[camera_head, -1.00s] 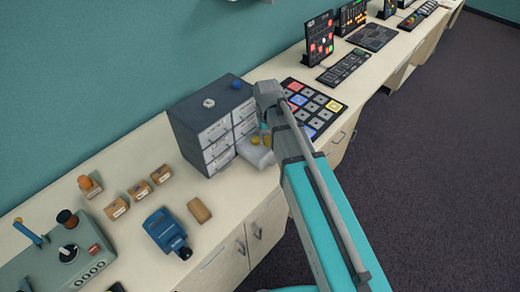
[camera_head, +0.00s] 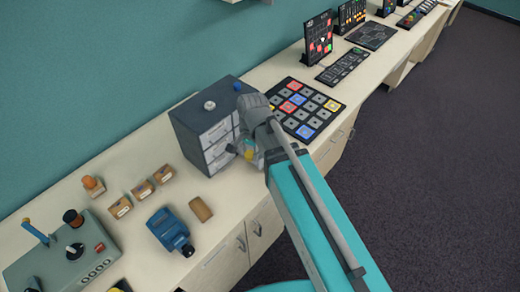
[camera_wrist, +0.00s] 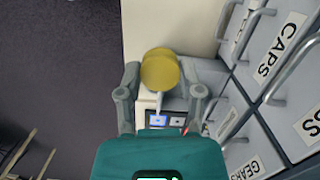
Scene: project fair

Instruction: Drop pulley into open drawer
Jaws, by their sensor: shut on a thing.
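A grey drawer cabinet (camera_head: 205,128) stands on the counter against the wall. In the wrist view its closed drawer fronts, labelled CAPS (camera_wrist: 280,45) and GEARS (camera_wrist: 245,165), fill the right side. My gripper (camera_wrist: 160,75) is shut on a round yellow thing, which I take as the pulley (camera_wrist: 158,70). My gripper is close in front of the cabinet; in the head view my wrist and gripper cover the right part of the drawer fronts. The open drawer is mostly hidden there, and I cannot tell exactly how the pulley sits over it.
Several small brown boxes (camera_head: 142,190), a blue device (camera_head: 170,230) and a tan block (camera_head: 200,209) lie left of my arm. A control box (camera_head: 65,255) is at the lower left. A button pad (camera_head: 305,107) lies right of the cabinet.

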